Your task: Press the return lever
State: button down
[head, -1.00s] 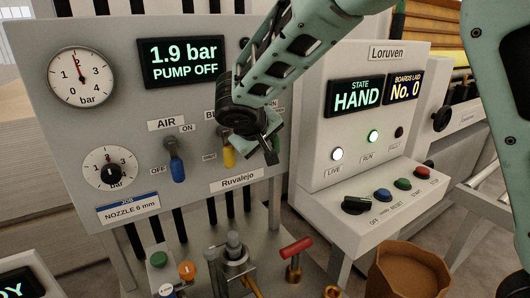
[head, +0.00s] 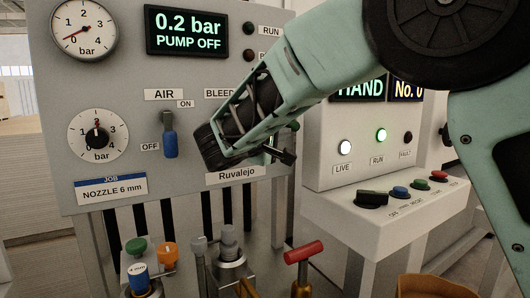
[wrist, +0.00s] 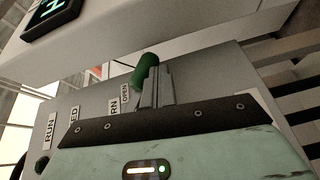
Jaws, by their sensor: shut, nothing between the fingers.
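The return lever shows in the wrist view as a green-handled lever (wrist: 146,70) on the grey panel, beside an OPEN label and a label ending in "RN". In the head view my arm hides nearly all of it. My gripper (wrist: 153,86) is shut and empty, its fingertips right beside the green handle and partly overlapping it in the wrist view. I cannot tell whether they touch. In the head view my gripper (head: 284,152) is in front of the panel's lower right part. The pressure display (head: 187,30) reads 0.2 bar, PUMP OFF.
The blue AIR lever (head: 169,138) points down toward OFF. The BLEED lever is hidden behind my arm. A control box (head: 385,215) with a knob and coloured buttons stands right of the panel. A red-handled tool (head: 304,252) and several capped nozzles stand below.

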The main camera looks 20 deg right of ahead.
jog(key=n+t+h+b, duration=0.1)
jog(key=b, duration=0.1)
jog(key=d+t+h+b, duration=0.1)
jog(key=b, duration=0.1)
jog(key=d+n+t+b, duration=0.1)
jog(key=b, duration=0.1)
jog(key=shift+w+r+n+h, duration=0.2)
jog(key=shift+w+n+h, duration=0.1)
jog(key=shift+h, duration=0.1)
jog(key=shift+d+r+b, duration=0.1)
jog(key=shift+r+b, duration=0.25)
jog(key=shift+b, duration=0.1)
jog(key=shift+d+r, duration=0.1)
